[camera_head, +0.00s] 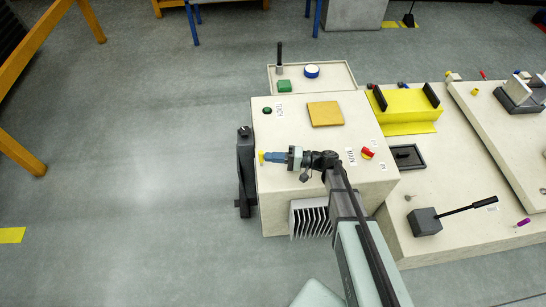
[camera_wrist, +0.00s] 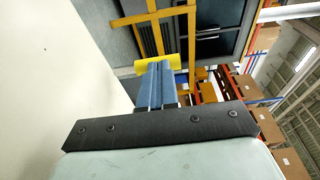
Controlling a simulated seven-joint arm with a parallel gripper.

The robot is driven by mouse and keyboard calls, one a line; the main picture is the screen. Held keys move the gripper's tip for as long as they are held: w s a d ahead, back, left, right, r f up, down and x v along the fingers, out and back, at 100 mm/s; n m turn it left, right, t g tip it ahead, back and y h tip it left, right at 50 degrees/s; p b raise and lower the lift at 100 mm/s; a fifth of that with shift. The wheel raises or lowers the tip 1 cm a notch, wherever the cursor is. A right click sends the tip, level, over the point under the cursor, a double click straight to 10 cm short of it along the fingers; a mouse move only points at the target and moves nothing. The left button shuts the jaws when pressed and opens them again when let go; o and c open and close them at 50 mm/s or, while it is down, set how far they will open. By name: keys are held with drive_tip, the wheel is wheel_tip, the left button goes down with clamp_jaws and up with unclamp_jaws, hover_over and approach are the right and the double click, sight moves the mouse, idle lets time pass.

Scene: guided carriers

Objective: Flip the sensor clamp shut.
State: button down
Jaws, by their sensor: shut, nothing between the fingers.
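My gripper (camera_head: 271,157) reaches left over the top of the pale cabinet (camera_head: 275,195), with its blue fingers shut. In the wrist view the blue fingers (camera_wrist: 156,85) lie together. A yellow piece (camera_wrist: 158,66) shows at their tips; I cannot tell whether it belongs to the fingers or to something beyond them. A dark upright fixture (camera_head: 245,172) stands against the cabinet's left side, a little left of and below the fingertips. I cannot tell for sure whether it is the sensor clamp. No other clamp is clearly visible.
The cabinet top carries a dark green knob (camera_head: 267,111), an orange-yellow plate (camera_head: 325,114) and a red-yellow switch (camera_head: 368,153). Behind is a tray (camera_head: 340,75) with a green block. A yellow cradle (camera_head: 408,105) and a lever box (camera_head: 425,222) stand right.

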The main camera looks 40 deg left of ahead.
drive_tip(key=shift+s+a+r+t+h, duration=0.25)
drive_tip(key=shift+s+r+t+h, duration=0.15)
drive_tip(key=shift+h, duration=0.3)
drive_tip(key=shift+s+a+r+n+t+h, duration=0.25)
drive_tip(key=shift+s+a+n+t+h, duration=0.25)
drive_tip(key=shift+t+h, duration=0.4)
drive_tip(key=s+a+t+h, duration=0.2)
drive_tip(key=h, duration=0.1)
drive_tip(key=shift+a+t+h, duration=0.15)
drive_tip(key=shift+t+h, duration=0.15)
drive_tip(key=shift+t, duration=0.1)
drive_tip(key=s+a+f+t+h, duration=0.1)
drive_tip(key=t+h, duration=0.1)
drive_tip(key=s+a+f+n+t+h, duration=0.1)
drive_tip(key=t+h, duration=0.1)
drive_tip(key=shift+s+a+f+h, duration=0.2)
drive_tip(key=shift+s+a+h, duration=0.1)
drive_tip(key=shift+s+a, duration=0.1)
drive_tip(key=shift+s+f, duration=0.1)
drive_tip(key=shift+f, duration=0.05)
